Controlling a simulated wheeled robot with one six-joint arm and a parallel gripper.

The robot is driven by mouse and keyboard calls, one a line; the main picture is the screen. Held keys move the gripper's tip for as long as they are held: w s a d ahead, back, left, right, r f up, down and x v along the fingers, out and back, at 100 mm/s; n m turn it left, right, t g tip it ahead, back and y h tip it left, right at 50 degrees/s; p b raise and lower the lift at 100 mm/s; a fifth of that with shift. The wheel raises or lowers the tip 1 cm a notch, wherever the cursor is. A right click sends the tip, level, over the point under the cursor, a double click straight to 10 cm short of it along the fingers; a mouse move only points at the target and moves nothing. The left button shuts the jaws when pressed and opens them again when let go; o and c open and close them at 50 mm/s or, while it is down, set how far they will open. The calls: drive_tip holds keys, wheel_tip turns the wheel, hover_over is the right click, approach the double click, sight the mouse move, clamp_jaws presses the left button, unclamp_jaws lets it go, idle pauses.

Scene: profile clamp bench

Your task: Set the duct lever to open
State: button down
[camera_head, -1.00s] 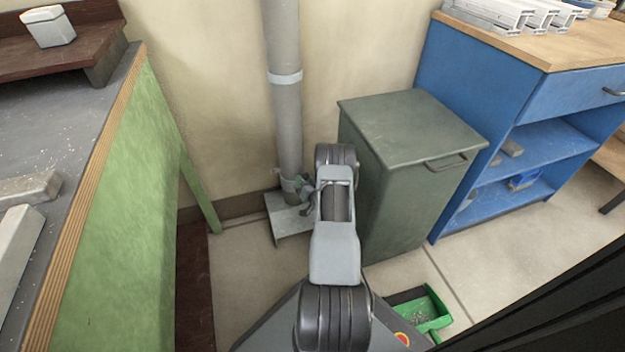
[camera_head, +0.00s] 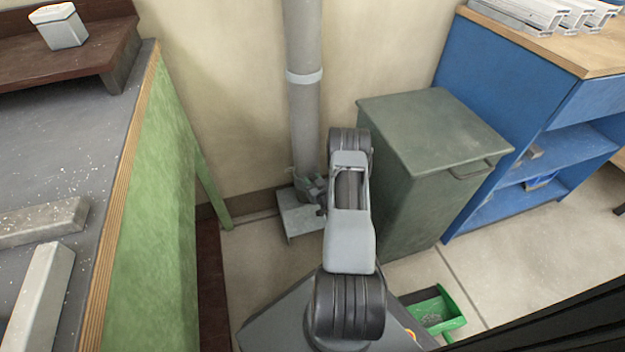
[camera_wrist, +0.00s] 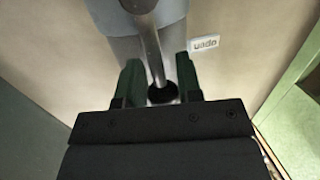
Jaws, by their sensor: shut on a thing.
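The grey duct (camera_head: 303,105) runs vertically up the wall behind my arm, with a pale band around it. Its lever (camera_wrist: 147,40) is a metal rod with a black knob (camera_wrist: 163,94), seen closely in the wrist view. My gripper (camera_wrist: 160,78) has a dark green finger on each side of the rod and knob and is shut on the lever. A white label reading "open" (camera_wrist: 204,43), upside down, is right of the rod. In the head view my gripper (camera_head: 312,188) is at the duct's foot, and my arm partly hides it; the lever cannot be made out there.
A grey-green bin (camera_head: 435,130) stands close to the right of my arm, with a blue cabinet (camera_head: 505,95) beyond it. A green-sided bench (camera_head: 150,210) is on the left. A green dustpan (camera_head: 437,312) lies on the floor at the lower right.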

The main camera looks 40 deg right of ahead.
drive_tip(key=shift+a, duration=0.15)
drive_tip(key=c, duration=1.1)
unclamp_jaws()
drive_tip(key=o, duration=0.3)
drive_tip(key=p+v, duration=0.2)
drive_tip(key=v, duration=0.5)
drive_tip(key=p+v, duration=0.2)
drive_tip(key=v, duration=0.4)
drive_tip(key=shift+s+r, duration=0.1)
drive_tip(key=shift+s, duration=0.35)
